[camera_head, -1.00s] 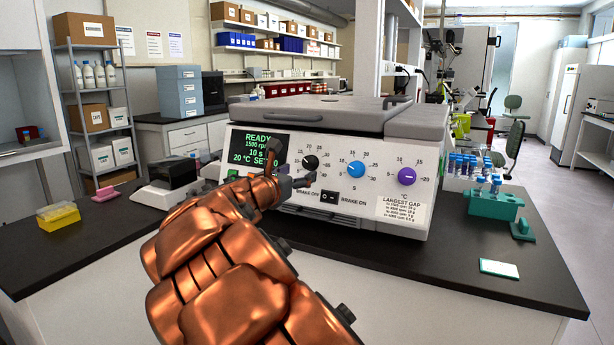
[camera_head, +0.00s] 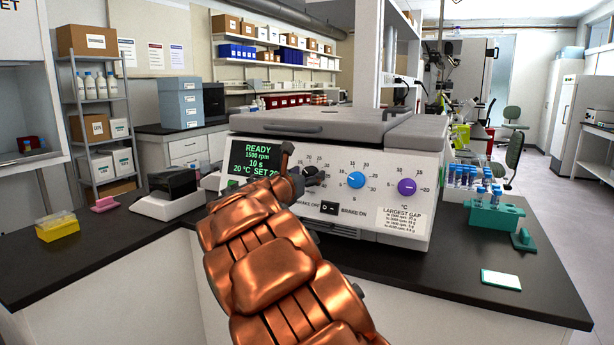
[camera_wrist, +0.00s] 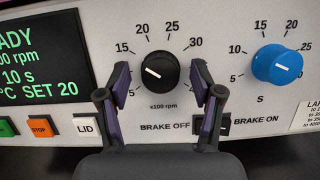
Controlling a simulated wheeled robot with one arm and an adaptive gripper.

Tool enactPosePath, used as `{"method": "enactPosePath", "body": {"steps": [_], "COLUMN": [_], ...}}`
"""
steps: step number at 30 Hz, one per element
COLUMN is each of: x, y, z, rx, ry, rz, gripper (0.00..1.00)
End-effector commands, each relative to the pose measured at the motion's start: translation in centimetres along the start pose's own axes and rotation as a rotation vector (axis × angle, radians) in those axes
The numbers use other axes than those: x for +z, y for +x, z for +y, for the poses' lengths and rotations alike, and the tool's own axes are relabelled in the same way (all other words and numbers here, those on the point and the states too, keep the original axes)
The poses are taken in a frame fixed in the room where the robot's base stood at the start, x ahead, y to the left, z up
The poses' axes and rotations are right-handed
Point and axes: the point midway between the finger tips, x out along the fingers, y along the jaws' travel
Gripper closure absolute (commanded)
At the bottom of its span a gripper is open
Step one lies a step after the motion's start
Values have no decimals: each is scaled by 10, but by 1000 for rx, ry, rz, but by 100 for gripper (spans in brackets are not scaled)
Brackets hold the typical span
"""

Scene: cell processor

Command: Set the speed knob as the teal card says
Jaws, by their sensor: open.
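The black speed knob (camera_wrist: 160,70), marked x100 rpm, is on the machine's front panel. Its white pointer line aims up and left, near the 15 mark. My gripper (camera_wrist: 162,80) is open, with one finger on each side of the knob; I cannot tell whether either pad touches it. In the head view my gripper (camera_head: 297,172) partly hides the knob (camera_head: 314,176). The display (camera_head: 256,162) reads READY, 1500 rpm, 10 s. The teal-edged card (camera_head: 501,279) lies flat at the bench's front right; its writing is too small to read.
A blue knob (camera_wrist: 277,65), marked S, is right of the speed knob, and a purple knob (camera_head: 407,187) is farther right. The brake switch (camera_wrist: 223,125) is just below the right finger. A teal tube rack (camera_head: 494,215) stands right of the machine.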

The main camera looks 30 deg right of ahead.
Motion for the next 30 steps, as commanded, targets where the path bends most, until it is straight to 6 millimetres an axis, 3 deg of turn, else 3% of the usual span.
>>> {"method": "enactPosePath", "body": {"steps": [3, 20, 30], "x": [0, 0, 0], "y": [0, -1, -1], "z": [0, 0, 1], "rx": [0, 1, -14], "ry": [0, 0, 46], "rz": [0, 1, 0], "gripper": [35, 94, 94]}}
